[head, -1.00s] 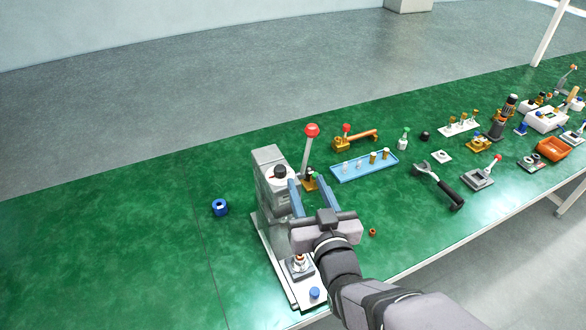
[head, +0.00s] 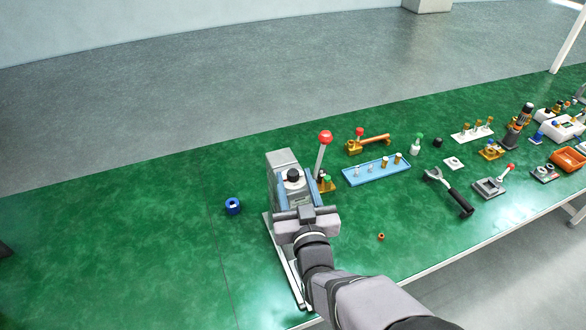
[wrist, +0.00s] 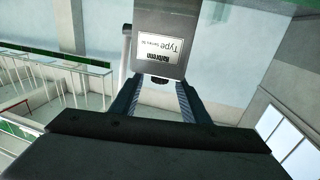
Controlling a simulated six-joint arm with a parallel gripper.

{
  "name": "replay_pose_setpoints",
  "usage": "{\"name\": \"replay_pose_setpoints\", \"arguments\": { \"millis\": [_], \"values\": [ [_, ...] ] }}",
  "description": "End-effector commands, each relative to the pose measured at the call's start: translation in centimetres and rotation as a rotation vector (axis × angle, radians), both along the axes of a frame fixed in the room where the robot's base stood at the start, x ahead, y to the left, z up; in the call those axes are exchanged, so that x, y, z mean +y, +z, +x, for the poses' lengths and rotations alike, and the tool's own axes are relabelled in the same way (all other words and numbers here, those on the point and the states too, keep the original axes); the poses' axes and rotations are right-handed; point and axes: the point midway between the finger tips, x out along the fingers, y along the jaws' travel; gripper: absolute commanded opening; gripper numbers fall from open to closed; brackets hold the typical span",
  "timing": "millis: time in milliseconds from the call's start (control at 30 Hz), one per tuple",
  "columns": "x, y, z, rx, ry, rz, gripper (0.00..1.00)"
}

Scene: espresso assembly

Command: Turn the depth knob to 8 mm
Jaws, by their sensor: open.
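My gripper (wrist: 158,98) is open and empty in front of the machine. In the wrist view its two fingers point at the machine's labelled grey face (wrist: 160,45). A small dark part (wrist: 158,79) at the face's lower edge shows between the fingertips, apart from them.
A lever with a red ball (head: 325,137) rises just right of the machine. A blue ring part (head: 233,206) lies to the left. A blue tray (head: 376,171) and a black-handled fork-ended tool (head: 450,191) lie to the right.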

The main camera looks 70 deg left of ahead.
Motion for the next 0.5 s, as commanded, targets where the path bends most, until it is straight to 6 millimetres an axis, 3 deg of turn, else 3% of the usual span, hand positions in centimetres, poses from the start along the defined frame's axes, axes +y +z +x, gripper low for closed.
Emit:
{"name": "replay_pose_setpoints", "arguments": {
  "millis": [200,500],
  "values": [
    [2.0,0.1,0.5,0.000,-0.001,-0.001,0.42],
    [2.9,-0.1,0.6,0.000,-0.001,-0.001,0.42]
  ]
}}
